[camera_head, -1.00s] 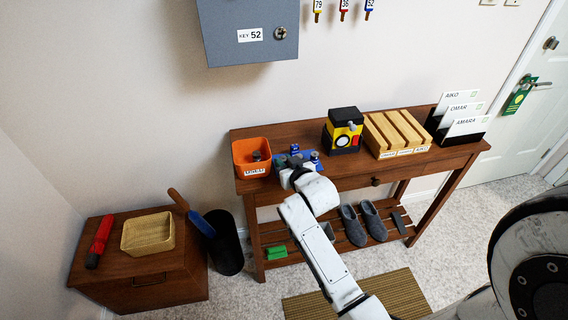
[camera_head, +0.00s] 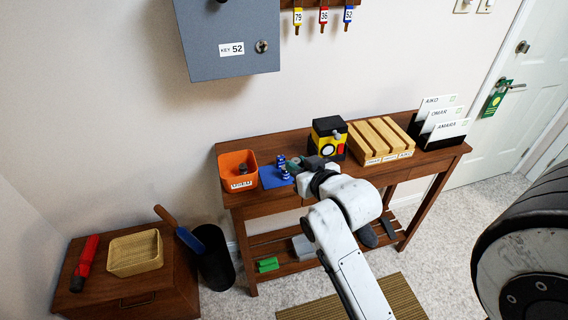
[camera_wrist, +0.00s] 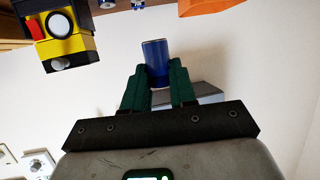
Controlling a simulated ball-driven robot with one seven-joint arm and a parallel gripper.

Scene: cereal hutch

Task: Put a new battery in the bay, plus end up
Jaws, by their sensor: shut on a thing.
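My gripper (camera_wrist: 157,74) has dark green fingers shut on a blue battery (camera_wrist: 154,60) in the wrist view. One flat end points away from the palm; I cannot tell which pole it is. In the head view my gripper (camera_head: 303,165) is above the table, between the blue mat (camera_head: 271,180) and the yellow-and-black device (camera_head: 328,138). Blue batteries (camera_head: 281,161) stand on the mat. The device also shows at the upper left of the wrist view (camera_wrist: 62,45), apart from the gripper. I cannot make out the bay's opening.
An orange bin (camera_head: 238,165) labelled as used stands left of the mat. A slotted wooden rack (camera_head: 378,138) and black card holders (camera_head: 440,133) stand right of the device. A grey key cabinet (camera_head: 228,45) hangs on the wall above. My arm covers part of the table's front.

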